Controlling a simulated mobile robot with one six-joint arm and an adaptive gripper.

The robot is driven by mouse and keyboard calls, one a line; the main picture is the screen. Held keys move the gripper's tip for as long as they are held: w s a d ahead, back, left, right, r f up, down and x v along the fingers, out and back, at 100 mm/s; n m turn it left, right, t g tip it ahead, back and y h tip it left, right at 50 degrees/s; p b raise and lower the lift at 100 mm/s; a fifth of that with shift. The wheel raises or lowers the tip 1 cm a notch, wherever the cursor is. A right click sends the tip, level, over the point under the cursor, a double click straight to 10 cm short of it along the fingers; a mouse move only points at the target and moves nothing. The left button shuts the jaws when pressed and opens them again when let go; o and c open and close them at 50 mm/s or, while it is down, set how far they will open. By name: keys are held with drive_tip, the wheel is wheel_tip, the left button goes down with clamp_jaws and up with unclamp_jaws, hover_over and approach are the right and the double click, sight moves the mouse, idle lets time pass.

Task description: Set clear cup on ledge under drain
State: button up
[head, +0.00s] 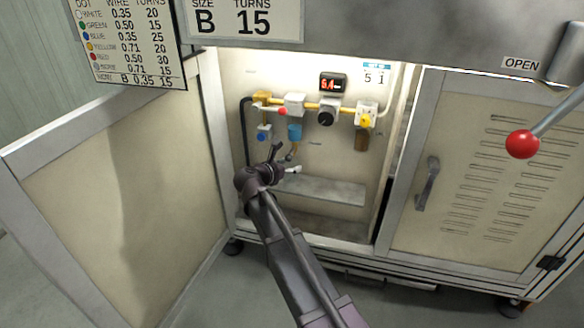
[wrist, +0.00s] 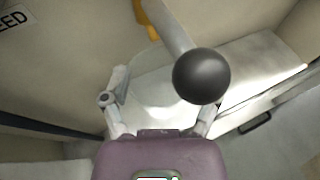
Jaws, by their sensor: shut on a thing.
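My gripper (head: 284,157) is inside the open cabinet, in front of the back wall and above the grey ledge (head: 330,190). In the wrist view its two fingers (wrist: 163,108) stand apart around the clear cup (wrist: 152,98), which shows only as a faint see-through shape with a bright patch. The cup is too faint to make out in the head view. The ledge (wrist: 252,72) shows beyond the cup in the wrist view. A black ball (wrist: 202,75) on a grey rod hangs close over the cup's right side. A blue bowl (head: 295,132), with a brownish outlet below, is just above my gripper.
The cabinet's left door (head: 120,200) stands open; the right vented door (head: 480,180) is shut. Yellow piping (head: 315,105) with valves and a gauge crosses the back wall. A brown bowl (head: 361,141) hangs at right. The ledge's right part is clear.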

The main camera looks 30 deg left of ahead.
drive_tip(key=shift+w+d, duration=0.1)
drive_tip(key=shift+w, duration=0.8)
drive_tip(key=shift+s+f+b, duration=0.25)
drive_tip(key=shift+f+b, duration=0.3)
drive_tip(key=shift+f, duration=0.25)
drive_tip(key=o, duration=0.8)
drive_tip(key=shift+p+v, duration=1.55)
drive_tip(key=shift+v, duration=4.5)
